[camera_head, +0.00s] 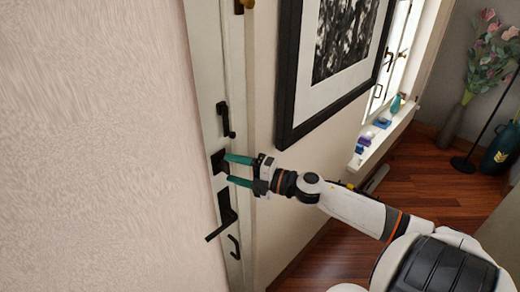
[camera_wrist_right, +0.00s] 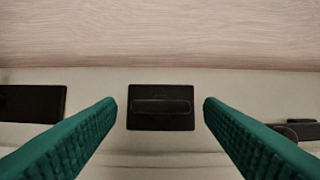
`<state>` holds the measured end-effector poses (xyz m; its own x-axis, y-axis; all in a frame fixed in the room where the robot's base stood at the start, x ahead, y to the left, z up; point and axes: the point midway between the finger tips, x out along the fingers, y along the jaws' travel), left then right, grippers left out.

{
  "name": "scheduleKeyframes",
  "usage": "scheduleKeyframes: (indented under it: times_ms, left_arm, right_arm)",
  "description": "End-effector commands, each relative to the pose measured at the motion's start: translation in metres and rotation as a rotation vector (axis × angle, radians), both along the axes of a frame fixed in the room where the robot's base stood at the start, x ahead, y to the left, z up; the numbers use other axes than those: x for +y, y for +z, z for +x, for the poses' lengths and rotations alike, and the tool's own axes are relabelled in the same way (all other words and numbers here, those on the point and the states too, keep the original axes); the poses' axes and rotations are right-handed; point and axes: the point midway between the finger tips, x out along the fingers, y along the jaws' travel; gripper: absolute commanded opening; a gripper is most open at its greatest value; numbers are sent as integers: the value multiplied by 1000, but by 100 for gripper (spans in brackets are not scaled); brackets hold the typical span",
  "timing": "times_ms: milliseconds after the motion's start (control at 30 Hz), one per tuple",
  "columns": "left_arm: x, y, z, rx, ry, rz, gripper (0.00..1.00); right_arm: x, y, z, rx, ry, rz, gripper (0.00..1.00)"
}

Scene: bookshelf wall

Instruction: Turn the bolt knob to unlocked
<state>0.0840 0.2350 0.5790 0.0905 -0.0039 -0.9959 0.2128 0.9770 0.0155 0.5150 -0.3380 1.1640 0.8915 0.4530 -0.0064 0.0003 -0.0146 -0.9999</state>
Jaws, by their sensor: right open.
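The bolt knob (camera_wrist_right: 162,106) is a dark bar on a black rectangular plate, set on the pale door edge. In the wrist view the bar lies horizontal across the plate. The same black plate (camera_head: 217,161) shows in the head view, partly behind the fingertips. My right gripper (camera_head: 228,169) has teal fingers, open and pointing at the plate. In the wrist view the fingers stand to the left and right of the plate with gaps, and nothing is between them but the knob ahead. Contact is not visible. My left gripper is not in view.
A black lever handle (camera_head: 221,229) sits below the bolt plate and another black fitting (camera_head: 226,121) above it. A black-framed picture (camera_head: 292,70) hangs on the wall to the right. A window sill (camera_head: 380,140) with small items and a vase of flowers (camera_head: 455,120) are farther off.

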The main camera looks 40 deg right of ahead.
Motion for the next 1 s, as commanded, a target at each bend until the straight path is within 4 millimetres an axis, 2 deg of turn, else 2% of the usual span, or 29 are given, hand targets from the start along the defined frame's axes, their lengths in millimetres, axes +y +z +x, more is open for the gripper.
scheduleKeyframes:
  times_ms: [100,600,800,1000]
  left_arm:
    - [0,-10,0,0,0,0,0]
    - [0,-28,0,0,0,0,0]
    - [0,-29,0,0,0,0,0]
    - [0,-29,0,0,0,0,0]
  right_arm:
    - [-7,-5,-16,3,3,-3,62]
    - [-41,-2,-82,3,1,1,62]
    - [-47,0,-94,1,3,-2,62]
    - [-48,1,-95,0,3,-2,62]
